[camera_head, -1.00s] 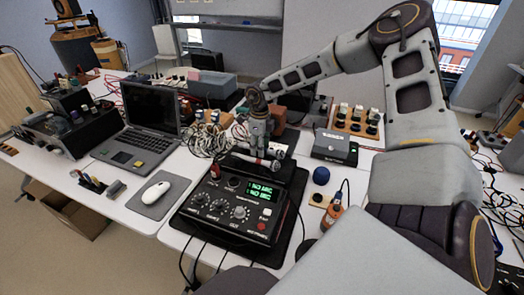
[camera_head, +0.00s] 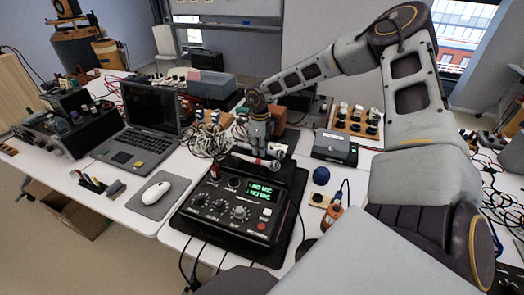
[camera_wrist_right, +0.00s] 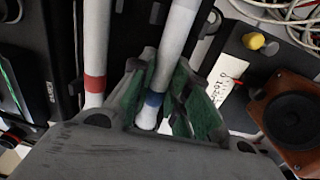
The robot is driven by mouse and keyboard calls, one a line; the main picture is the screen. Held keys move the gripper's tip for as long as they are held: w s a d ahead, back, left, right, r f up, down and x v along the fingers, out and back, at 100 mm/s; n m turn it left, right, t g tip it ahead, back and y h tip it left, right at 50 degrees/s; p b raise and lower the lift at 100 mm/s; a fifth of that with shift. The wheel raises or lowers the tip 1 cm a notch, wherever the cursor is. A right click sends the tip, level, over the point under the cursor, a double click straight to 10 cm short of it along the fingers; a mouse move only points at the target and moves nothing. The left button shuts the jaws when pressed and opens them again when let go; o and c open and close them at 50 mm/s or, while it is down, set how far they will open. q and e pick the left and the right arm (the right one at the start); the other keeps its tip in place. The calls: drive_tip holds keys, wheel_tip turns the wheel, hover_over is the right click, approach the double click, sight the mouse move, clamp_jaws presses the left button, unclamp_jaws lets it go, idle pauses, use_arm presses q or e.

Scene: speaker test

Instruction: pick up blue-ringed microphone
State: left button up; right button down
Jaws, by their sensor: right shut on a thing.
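The blue-ringed microphone (camera_wrist_right: 173,48) is a light grey stick with a blue band near its white end. In the right wrist view it lies between the green-padded fingers of my right gripper (camera_wrist_right: 164,98), which is shut on it. The red-ringed microphone (camera_wrist_right: 95,48) lies beside it on the left, outside the fingers. In the head view my right gripper (camera_head: 261,143) points down just behind the black test unit, and the red-ringed microphone (camera_head: 274,164) shows at its front. The blue-ringed one cannot be made out there. My left gripper is out of view.
The black test unit (camera_head: 237,213) with knobs and a green display stands in front of the gripper. A tangle of cables (camera_head: 207,143) and a laptop (camera_head: 135,150) are to the left. A wooden-cased speaker (camera_wrist_right: 295,110) shows in the wrist view.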

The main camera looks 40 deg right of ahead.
drive_tip(key=shift+r, duration=0.15)
wheel_tip(320, 180, up, 9)
drive_tip(key=shift+f, duration=0.15)
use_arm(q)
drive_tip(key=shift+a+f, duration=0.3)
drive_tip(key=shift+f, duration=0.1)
use_arm(e)
drive_tip(key=shift+r, duration=0.5)
use_arm(q)
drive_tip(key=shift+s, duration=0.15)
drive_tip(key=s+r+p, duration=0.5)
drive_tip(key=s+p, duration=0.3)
drive_tip(key=p, duration=0.3)
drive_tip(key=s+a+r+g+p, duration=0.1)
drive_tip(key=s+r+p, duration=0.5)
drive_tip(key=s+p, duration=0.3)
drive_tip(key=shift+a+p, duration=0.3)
drive_tip(key=shift+p, duration=0.55)
use_arm(e)
wheel_tip(320, 180, up, 21)
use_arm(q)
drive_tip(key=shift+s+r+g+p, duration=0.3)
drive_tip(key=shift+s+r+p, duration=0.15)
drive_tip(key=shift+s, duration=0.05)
use_arm(e)
drive_tip(key=shift+r, duration=0.6)
